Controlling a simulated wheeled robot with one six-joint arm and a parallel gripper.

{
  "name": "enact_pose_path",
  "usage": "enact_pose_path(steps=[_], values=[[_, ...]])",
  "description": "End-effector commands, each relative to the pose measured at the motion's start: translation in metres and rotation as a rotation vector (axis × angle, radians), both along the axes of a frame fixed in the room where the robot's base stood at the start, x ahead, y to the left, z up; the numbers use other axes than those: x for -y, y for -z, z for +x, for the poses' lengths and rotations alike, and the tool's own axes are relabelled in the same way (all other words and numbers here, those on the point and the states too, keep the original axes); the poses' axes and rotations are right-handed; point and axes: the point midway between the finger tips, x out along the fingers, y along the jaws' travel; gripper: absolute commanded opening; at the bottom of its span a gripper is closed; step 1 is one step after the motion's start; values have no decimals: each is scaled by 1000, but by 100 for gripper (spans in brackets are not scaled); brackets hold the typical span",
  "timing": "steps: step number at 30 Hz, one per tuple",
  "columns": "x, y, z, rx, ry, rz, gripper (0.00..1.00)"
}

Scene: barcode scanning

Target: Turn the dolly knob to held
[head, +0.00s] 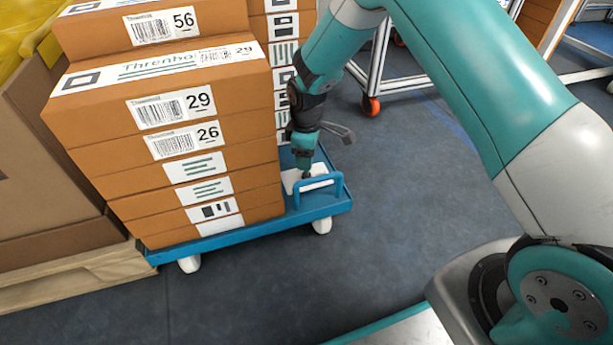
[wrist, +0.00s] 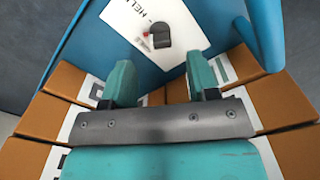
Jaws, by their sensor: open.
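The blue dolly (head: 240,234) carries a stack of boxes and has a white label plate (head: 318,184) on its bare right end. In the wrist view, the dark grey knob (wrist: 162,37) sits on the white plate (wrist: 187,16), with a small red mark at its left. Letters like "HEL" show on the plate left of the knob; the rest is not readable. My gripper (wrist: 161,70) is open, with its teal fingers apart and the knob just beyond their tips, roughly centred between them. In the head view, my gripper (head: 305,160) points down over the plate.
A blue handle loop (head: 318,186) stands right beside the plate. Stacked cardboard boxes (head: 190,130) rise close to the left of my gripper. A wheeled rack (head: 375,75) stands behind. Grey floor to the right is clear.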

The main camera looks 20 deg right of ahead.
Motion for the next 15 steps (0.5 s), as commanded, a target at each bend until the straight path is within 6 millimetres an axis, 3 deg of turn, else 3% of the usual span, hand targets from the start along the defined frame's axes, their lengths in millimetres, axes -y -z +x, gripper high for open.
enact_pose_path(steps=[1, 6, 15], values=[[0, 16, 0, 0, 0, 0, 54], [0, 39, 0, 1, 0, 0, 54], [0, 47, 0, 1, 0, 0, 54]])
